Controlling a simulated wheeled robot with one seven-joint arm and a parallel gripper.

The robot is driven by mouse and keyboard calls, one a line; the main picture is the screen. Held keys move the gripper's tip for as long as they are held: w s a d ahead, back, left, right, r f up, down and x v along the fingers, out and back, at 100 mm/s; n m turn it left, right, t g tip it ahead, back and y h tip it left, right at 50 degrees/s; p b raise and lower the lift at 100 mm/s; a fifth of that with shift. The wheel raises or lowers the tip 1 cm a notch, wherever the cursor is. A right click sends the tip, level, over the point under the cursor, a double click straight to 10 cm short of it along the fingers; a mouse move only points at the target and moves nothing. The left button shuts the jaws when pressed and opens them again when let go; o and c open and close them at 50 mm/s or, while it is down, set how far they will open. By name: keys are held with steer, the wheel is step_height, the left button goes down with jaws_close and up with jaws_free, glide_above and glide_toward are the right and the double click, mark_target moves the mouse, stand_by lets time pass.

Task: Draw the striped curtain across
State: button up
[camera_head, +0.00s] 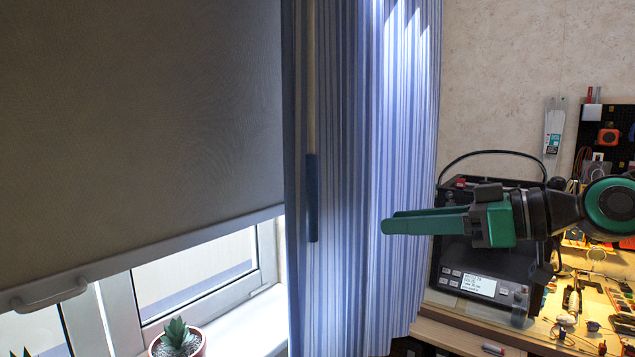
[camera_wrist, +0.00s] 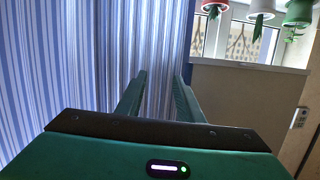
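The blue-and-white striped curtain (camera_head: 345,100) hangs gathered in folds at the right side of the window. A pale rod with a dark blue handle (camera_head: 312,198) hangs in front of its left part. My green gripper (camera_head: 388,222) points left, in front of the curtain's right part, to the right of the handle. In the wrist view the two fingertips (camera_wrist: 162,75) are apart with nothing seen between them but the curtain (camera_wrist: 60,60) behind. I cannot make out the handle in the wrist view.
A grey blind (camera_head: 140,110) with a bottom pull handle (camera_head: 50,293) covers the upper window. A potted succulent (camera_head: 177,340) stands on the sill. A black device with a display (camera_head: 480,285) sits on the cluttered workbench (camera_head: 455,335) at right, behind my gripper.

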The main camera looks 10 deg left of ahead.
steer(key=s+a+r+n+g+y, duration=0.3)
steer(key=s+a+r, duration=0.1)
steer(key=r, duration=0.3)
steer(key=a, duration=0.3)
steer(key=w+a, duration=0.1)
steer(key=a, duration=0.6)
steer(key=shift+w+a+f, duration=0.2)
steer(key=shift+w+a, duration=0.05)
steer(key=shift+a, duration=0.1)
jaws_close()
